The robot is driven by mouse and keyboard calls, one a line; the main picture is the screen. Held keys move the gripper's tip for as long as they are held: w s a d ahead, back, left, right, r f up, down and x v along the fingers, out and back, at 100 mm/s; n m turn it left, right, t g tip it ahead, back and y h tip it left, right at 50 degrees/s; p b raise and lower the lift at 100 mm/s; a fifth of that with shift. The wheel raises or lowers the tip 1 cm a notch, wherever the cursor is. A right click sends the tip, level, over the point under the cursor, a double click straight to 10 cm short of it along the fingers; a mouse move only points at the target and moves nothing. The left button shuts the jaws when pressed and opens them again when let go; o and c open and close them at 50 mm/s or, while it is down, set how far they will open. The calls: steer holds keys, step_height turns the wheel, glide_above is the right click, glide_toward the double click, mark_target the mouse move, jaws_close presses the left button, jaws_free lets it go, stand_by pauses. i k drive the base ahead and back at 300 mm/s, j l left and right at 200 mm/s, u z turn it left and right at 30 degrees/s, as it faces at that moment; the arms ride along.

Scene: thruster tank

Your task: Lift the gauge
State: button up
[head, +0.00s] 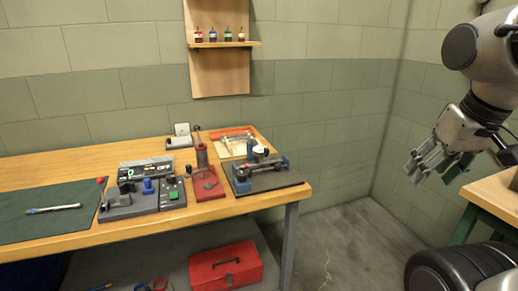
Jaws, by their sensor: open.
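I cannot tell for certain which thing is the gauge. A small pale upright piece (182,129) with a dark mark stands on a grey block (179,142) at the back of the wooden workbench (235,214). A fixture with blue blocks and a dark round-topped part (261,154) sits on a black base (270,181) at the bench's right end. My gripper (419,170) is open and empty at the right of the head view, well apart from the bench and high over the floor.
A red press (206,179) and a grey control unit (145,187) crowd the bench. A wrench (53,209) lies on a green mat (20,221). A red toolbox (224,268) sits below. Another wooden table (490,195) stands at right. The floor between is clear.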

mark_target(261, 151)
steer(key=i+j, duration=0.65)
steer(key=i, duration=0.2)
